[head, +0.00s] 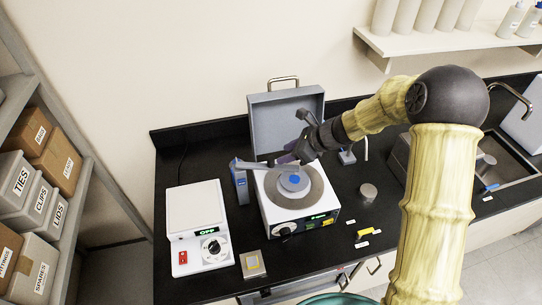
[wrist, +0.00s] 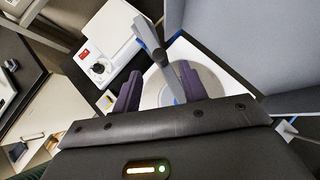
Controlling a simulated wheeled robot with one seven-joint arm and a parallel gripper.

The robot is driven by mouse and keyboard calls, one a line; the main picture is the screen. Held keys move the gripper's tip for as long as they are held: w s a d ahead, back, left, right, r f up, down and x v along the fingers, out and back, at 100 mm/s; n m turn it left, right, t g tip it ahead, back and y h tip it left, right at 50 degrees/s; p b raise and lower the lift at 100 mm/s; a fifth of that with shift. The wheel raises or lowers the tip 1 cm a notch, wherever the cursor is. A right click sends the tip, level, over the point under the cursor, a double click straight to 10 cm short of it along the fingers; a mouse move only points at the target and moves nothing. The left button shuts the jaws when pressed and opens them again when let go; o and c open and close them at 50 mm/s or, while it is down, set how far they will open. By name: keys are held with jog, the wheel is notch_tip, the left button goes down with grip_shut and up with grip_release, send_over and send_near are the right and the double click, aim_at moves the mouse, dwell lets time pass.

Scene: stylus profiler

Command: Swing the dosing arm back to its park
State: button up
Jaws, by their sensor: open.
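The grey dosing arm (head: 252,165) reaches right from the top of a blue post (head: 240,185) toward the round plate (head: 312,199) of the white profiler (head: 296,227). In the wrist view the dosing arm (wrist: 148,36) runs down to the gap between my fingers. My gripper (head: 284,158) is above the plate's back edge, close to the dosing arm's free end. Its two purple fingers are apart in the wrist view (wrist: 160,88). The palm hides the lower part of the scene there, so I cannot tell whether they touch the arm.
The raised grey lid (head: 285,115) stands behind the profiler. A white box with a dial (head: 197,225) is at the left. A small tray (head: 252,264) lies in front, and a metal cylinder (head: 368,192) stands to the right. Black counter (head: 215,165) shows around the post.

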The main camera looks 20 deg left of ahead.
aim_at(272, 159)
jog(key=p+x, duration=0.2)
jog(key=x, duration=0.5)
jog(key=shift+a+f, duration=0.3)
grip_shut()
